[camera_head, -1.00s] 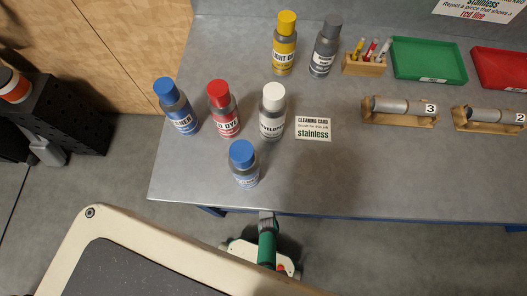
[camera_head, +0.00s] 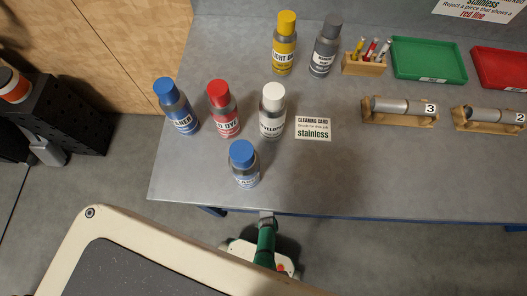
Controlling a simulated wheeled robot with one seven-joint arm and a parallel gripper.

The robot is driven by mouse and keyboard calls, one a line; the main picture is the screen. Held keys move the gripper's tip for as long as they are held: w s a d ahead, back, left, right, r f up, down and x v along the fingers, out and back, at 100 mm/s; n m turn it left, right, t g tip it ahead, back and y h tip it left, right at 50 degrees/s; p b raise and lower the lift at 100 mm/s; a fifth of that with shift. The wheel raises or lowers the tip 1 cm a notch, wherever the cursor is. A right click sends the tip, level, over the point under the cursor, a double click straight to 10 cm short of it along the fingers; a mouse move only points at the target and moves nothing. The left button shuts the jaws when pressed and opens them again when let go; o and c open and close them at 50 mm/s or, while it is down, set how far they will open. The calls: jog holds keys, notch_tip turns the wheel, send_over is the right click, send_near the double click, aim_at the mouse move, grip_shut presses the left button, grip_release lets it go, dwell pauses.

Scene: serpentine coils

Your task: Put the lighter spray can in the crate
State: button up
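Two blue-capped cans with blue and white labels are on the grey bench: one at the left (camera_head: 178,108) and one nearer the front edge (camera_head: 244,165). Both stand upright and apart. Their labels are only partly readable, and their weights cannot be told by sight. Other capped cans stand near them: a red one (camera_head: 224,110), a white-capped one (camera_head: 272,113), a yellow one (camera_head: 285,45) and a grey one (camera_head: 325,48). I see no crate that I can make out.
A cleaning card (camera_head: 313,128) lies right of the white-capped can. Behind are a wooden marker holder (camera_head: 365,66), a green tray (camera_head: 428,62) and a red tray (camera_head: 500,68). Metal cylinders rest on wooden stands (camera_head: 398,118) (camera_head: 490,125). The bench's front right is clear.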

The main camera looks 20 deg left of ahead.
jog(key=shift+f, duration=0.4)
jog(key=o, duration=1.2)
jog(key=shift+s, duration=0.1)
jog(key=shift+r, duration=0.5)
jog(key=v, duration=1.2)
jog(key=shift+r, duration=0.2)
